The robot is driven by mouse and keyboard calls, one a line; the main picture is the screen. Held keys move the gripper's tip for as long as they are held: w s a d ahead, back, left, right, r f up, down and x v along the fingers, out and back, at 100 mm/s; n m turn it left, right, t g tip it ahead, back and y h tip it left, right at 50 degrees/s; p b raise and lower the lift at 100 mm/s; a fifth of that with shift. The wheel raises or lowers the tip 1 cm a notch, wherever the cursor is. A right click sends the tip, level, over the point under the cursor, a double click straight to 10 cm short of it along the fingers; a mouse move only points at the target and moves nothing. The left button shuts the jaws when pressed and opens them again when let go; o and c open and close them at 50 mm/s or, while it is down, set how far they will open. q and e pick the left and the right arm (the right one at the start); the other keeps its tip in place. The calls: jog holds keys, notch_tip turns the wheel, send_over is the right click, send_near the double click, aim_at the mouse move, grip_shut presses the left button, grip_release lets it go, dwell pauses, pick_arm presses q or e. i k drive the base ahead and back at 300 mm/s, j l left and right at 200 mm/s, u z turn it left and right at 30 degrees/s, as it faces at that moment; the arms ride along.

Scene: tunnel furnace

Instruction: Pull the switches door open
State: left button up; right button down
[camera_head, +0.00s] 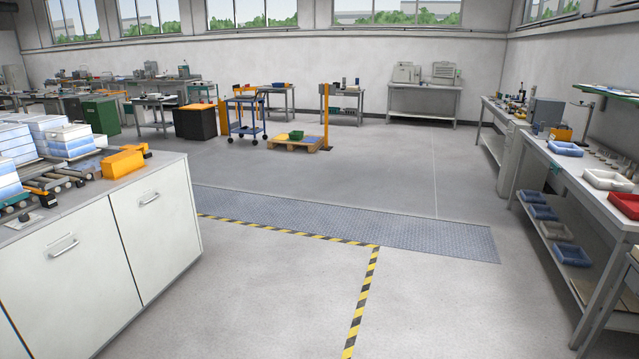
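No door labelled as a switches door can be made out. The nearest doors are on a white cabinet at the left. Its left door (75,275) and right door (158,228) both look closed. The left door has a metal handle (63,247), and the right door has a metal handle (149,199). Neither of my grippers shows in the head view, so I cannot tell their state.
White-and-blue boxes (70,141) and an orange block (122,162) sit on the cabinet top. A long workbench (585,190) with trays runs along the right. Yellow-black tape (363,300) marks the floor. The middle floor is clear. A blue cart (245,115) stands farther back.

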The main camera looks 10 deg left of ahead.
aim_at(153, 214)
jog(key=i+j+u, duration=0.15)
jog(key=i+u, duration=0.2)
jog(key=i, duration=0.25)
jog(key=i+u, duration=0.35)
jog(key=i, duration=0.25)
jog(key=i+l+u, duration=0.2)
jog(key=i+u, duration=0.15)
jog(key=i, duration=1.35)
jog(key=i+j+z, duration=0.1)
jog(key=i, duration=1)
jog(key=i+u, duration=0.1)
jog(key=i, duration=0.7)
